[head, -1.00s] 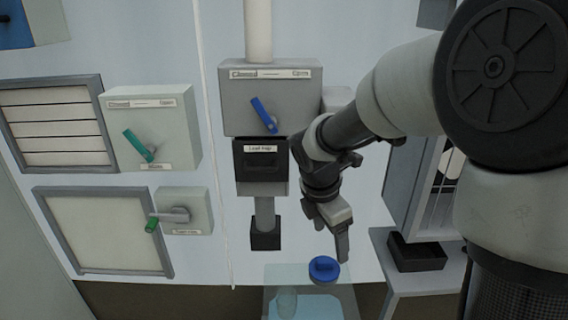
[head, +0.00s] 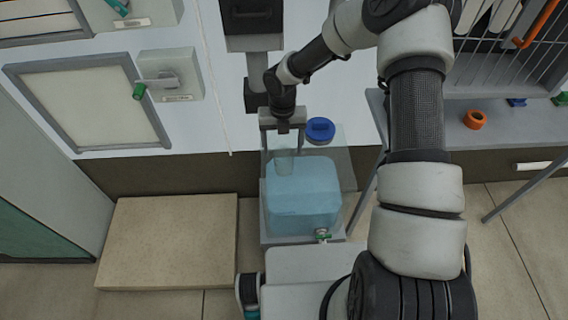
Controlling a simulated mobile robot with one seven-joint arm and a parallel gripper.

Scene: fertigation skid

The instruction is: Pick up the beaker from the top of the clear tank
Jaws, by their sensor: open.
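The clear tank (head: 302,205) stands low in the middle of the head view, with pale blue liquid inside. The beaker (head: 284,162) is a small transparent cup on the left part of the tank's top, faint against the liquid. A blue round cap (head: 320,129) sits on the tank's top to the right of it. My gripper (head: 283,146) is open and points down at the beaker, with its fingers at either side of the beaker's upper part. Whether the fingers touch the beaker cannot be told.
A shelf with an orange ring (head: 475,119) is at the right. A beige slab (head: 168,240) lies on the floor at the left. A green-handled tap (head: 322,234) is at the tank's front.

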